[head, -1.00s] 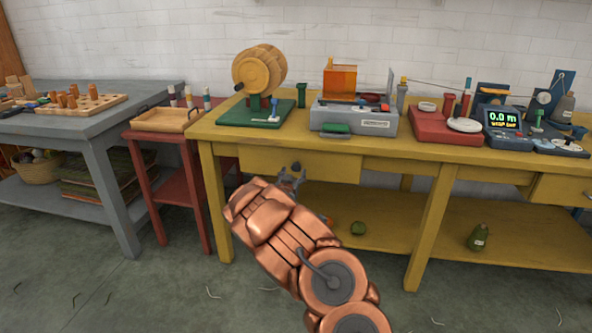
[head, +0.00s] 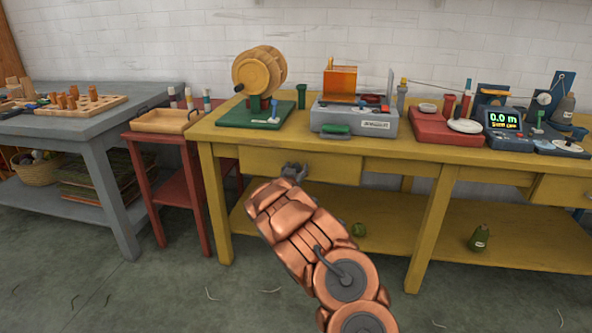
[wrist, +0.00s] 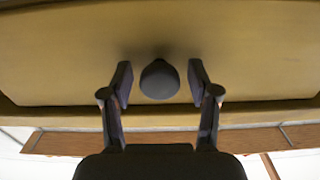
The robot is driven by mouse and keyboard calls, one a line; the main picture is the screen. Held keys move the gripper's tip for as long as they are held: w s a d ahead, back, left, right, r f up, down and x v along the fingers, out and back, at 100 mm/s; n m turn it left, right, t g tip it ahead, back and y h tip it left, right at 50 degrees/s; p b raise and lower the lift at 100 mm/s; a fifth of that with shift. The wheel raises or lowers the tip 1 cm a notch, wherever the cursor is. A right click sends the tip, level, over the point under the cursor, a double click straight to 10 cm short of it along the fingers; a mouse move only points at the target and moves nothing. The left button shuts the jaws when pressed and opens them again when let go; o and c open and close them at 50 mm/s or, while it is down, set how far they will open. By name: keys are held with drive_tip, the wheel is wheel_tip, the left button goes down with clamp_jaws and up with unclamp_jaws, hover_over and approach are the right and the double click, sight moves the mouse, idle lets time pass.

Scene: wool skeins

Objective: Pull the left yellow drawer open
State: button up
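The left yellow drawer (head: 335,168) is in the yellow workbench (head: 222,221), under the tabletop, and its front looks flush with the bench. In the wrist view the drawer front (wrist: 60,50) fills the upper part. A dark rounded knob (wrist: 159,80) sticks out from it. My gripper (head: 294,172) is at the drawer front in the head view and hides the knob there. In the wrist view my gripper (wrist: 160,84) is open, with one finger on each side of the knob and a visible gap on both sides.
A green-based winder (head: 258,112) and a grey box device (head: 352,120) stand on the bench above the drawer. A red stool with a wooden tray (head: 166,121) is to the left.

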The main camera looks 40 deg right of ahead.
clamp_jaws()
drive_tip(key=shift+a, duration=0.15)
idle(0.4)
